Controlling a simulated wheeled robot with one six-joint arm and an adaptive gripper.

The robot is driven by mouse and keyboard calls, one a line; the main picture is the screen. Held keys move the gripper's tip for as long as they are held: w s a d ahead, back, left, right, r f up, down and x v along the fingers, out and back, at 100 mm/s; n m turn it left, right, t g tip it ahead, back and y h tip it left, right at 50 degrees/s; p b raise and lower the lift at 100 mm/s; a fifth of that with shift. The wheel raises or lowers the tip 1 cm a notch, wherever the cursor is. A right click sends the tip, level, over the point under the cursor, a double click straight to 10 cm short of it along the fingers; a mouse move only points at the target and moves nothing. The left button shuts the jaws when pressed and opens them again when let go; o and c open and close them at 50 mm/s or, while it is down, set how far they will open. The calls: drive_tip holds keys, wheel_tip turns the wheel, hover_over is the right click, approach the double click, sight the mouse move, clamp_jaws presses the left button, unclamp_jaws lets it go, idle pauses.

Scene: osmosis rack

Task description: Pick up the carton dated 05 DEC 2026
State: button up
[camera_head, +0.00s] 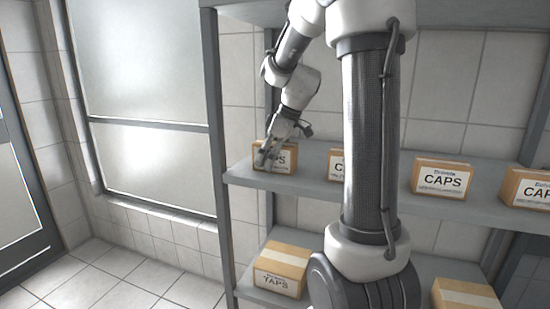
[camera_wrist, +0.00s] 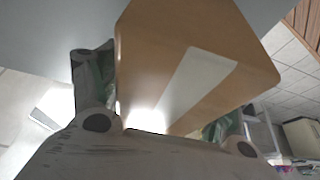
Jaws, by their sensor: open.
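A brown carton (camera_head: 288,157) with a white label, partly reading "PS", stands at the left end of the upper shelf. My gripper (camera_head: 267,158) is in front of it and covers part of its label. In the wrist view the carton (camera_wrist: 145,65), with a pale tape strip, fills the space by my gripper (camera_wrist: 165,95). One finger shows at its left side and the other at its lower right. The jaws are open; whether they touch the carton I cannot tell. The date print on the cartons is too small to read.
More CAPS cartons stand along the same shelf (camera_head: 400,205): one partly behind my arm (camera_head: 336,166), one in the middle (camera_head: 441,178), one at right (camera_head: 527,189). Below are a TAPS carton (camera_head: 281,268) and another carton (camera_head: 465,296). A grey upright (camera_head: 215,120) stands left of the shelf.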

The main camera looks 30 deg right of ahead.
drive_tip(key=shift+f, duration=0.2)
idle(0.3)
drive_tip(key=c, duration=0.9)
